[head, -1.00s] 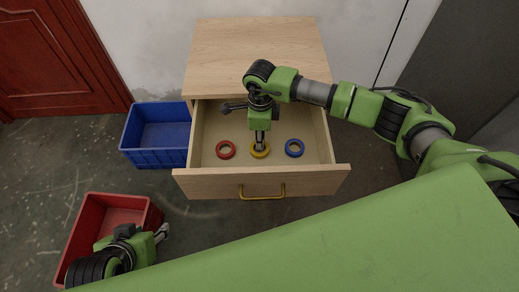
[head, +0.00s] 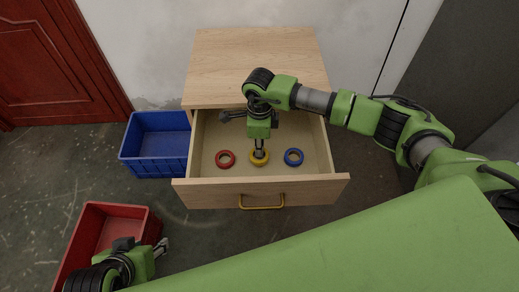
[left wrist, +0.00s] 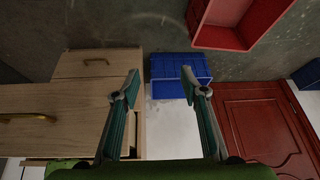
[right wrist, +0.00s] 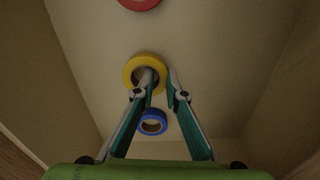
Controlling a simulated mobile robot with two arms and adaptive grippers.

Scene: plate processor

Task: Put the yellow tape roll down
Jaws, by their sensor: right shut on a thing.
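The yellow tape roll (head: 259,162) is inside the open drawer (head: 205,167), between the red tape roll (head: 225,159) and the blue tape roll (head: 293,157). My right gripper (head: 259,151) points down into the drawer and is shut on the yellow roll's ring. In the right wrist view, one finger is inside the hole of the yellow roll (right wrist: 131,70) and the other is outside. The roll looks larger there than the blue roll (right wrist: 153,122); I cannot tell whether it touches the drawer floor. My left gripper (head: 163,247) is open and empty beside the red bin.
The drawer belongs to a wooden cabinet (head: 255,60); its front has a yellow handle (head: 262,206). A blue bin (head: 155,165) stands left of the drawer. A red bin (head: 85,235) is at the lower left. Bare drawer floor lies around the rolls.

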